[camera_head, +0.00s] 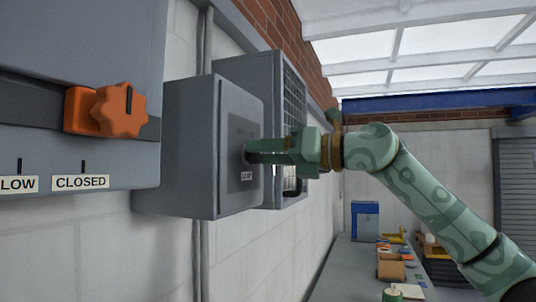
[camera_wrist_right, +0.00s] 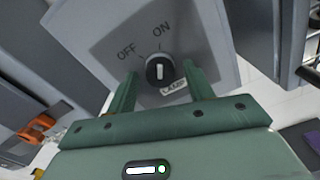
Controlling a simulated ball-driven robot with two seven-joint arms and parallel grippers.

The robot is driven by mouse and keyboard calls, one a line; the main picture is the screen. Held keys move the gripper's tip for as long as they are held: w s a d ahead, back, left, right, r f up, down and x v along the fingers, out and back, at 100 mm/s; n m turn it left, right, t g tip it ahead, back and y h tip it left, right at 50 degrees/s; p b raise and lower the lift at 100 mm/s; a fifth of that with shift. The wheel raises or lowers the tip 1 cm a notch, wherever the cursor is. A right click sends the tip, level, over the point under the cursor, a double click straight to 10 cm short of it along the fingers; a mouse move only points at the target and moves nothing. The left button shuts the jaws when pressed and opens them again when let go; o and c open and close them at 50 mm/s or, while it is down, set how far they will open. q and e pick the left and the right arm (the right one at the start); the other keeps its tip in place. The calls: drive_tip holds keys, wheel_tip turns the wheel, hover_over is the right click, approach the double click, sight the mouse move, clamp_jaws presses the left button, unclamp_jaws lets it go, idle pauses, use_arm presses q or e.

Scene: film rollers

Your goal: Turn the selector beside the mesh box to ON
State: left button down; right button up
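The selector (camera_wrist_right: 160,70) is a round black knob with a white bar, on a dark plate on the front of a grey box (camera_head: 190,150). In the right wrist view OFF is up and left of it and ON is straight above. The white bar stands about upright, in line with ON. A LAMP label sits below. My right gripper (camera_wrist_right: 159,70) is open, one finger on each side of the knob with a gap at each. In the head view the gripper (camera_head: 250,152) hides most of the knob. The mesh box (camera_head: 293,105) stands just behind the grey box. My left gripper is not in view.
A larger grey panel at left carries an orange star-shaped knob (camera_head: 118,112) above a CLOSED label (camera_head: 80,182). A bench (camera_head: 350,265) below holds a blue box (camera_head: 365,222), a cardboard box (camera_head: 391,267) and small items. Open air lies between my arm and the bench.

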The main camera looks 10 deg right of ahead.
drive_tip(key=shift+s+d+f, duration=0.1)
drive_tip(key=shift+s+d, duration=0.2)
drive_tip(key=shift+d, duration=0.15)
drive_tip(key=b+v, duration=0.3)
drive_tip(key=v, duration=1.2)
drive_tip(key=shift+s+d, duration=0.1)
